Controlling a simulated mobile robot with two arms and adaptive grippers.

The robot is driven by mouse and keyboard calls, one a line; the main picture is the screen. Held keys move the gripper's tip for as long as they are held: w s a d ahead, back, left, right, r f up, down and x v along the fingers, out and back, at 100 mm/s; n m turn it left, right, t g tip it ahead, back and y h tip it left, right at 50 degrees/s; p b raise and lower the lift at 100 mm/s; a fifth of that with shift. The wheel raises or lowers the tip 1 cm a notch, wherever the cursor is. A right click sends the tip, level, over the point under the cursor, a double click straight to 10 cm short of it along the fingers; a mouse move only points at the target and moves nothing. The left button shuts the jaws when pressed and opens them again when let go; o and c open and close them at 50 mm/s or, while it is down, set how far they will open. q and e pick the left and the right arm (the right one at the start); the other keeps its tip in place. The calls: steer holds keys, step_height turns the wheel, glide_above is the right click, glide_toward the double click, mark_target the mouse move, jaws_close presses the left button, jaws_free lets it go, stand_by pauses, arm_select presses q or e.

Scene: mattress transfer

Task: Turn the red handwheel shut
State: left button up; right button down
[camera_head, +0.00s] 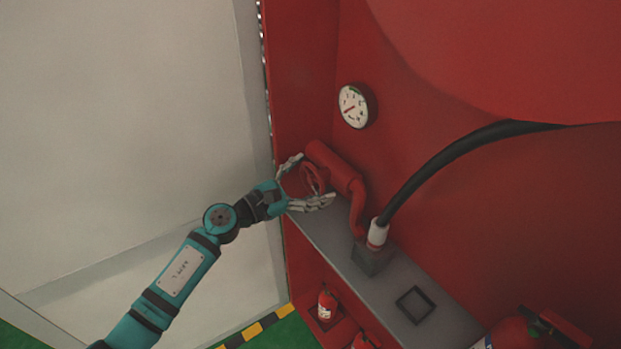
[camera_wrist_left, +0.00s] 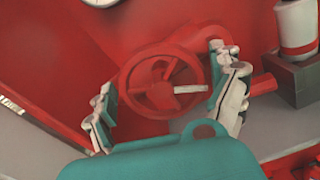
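The red handwheel (camera_head: 312,179) sits on the end of a red pipe (camera_head: 336,168) inside a red cabinet. In the left wrist view the handwheel (camera_wrist_left: 164,82) faces the camera, with a round rim, spokes and one pale spoke or bar. My left gripper (camera_head: 307,180) is open, with its fingers on either side of the handwheel. In the left wrist view the left gripper (camera_wrist_left: 168,98) has one finger apart from the wheel's left side and the other close to its right side; I cannot tell whether that one touches. My right gripper is not in view.
A gauge (camera_head: 356,105) is on the cabinet wall above. A black hose (camera_head: 440,158) runs from a white and red coupling (camera_head: 378,232) to the right. A grey shelf (camera_head: 440,303) lies below, with a fire extinguisher (camera_head: 327,304) under it. The cabinet's left wall is close to my left arm.

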arm_select(q)
steer(key=c, duration=0.6)
steer(key=shift+c, duration=0.2)
steer(key=shift+n, duration=0.3)
steer(key=n+p, duration=0.1)
steer(key=n, duration=0.4)
steer(key=shift+w+a, duration=0.1)
steer(key=shift+w, duration=0.05)
steer(key=n+p, duration=0.2)
steer(key=n, duration=0.4)
steer(key=shift+w+a, duration=0.1)
steer(key=shift+w, duration=0.05)
steer(key=n+p, duration=0.2)
steer(key=n, duration=0.4)
steer(key=shift+w+a+f, duration=0.1)
steer(key=shift+f, duration=0.05)
steer(key=n, duration=0.2)
steer(key=n+p, duration=0.1)
steer(key=n, duration=0.1)
steer(key=n+p, duration=0.1)
steer(key=n, duration=0.1)
steer(key=shift+f, duration=0.3)
steer(key=shift+n, duration=0.3)
steer(key=o, duration=0.9)
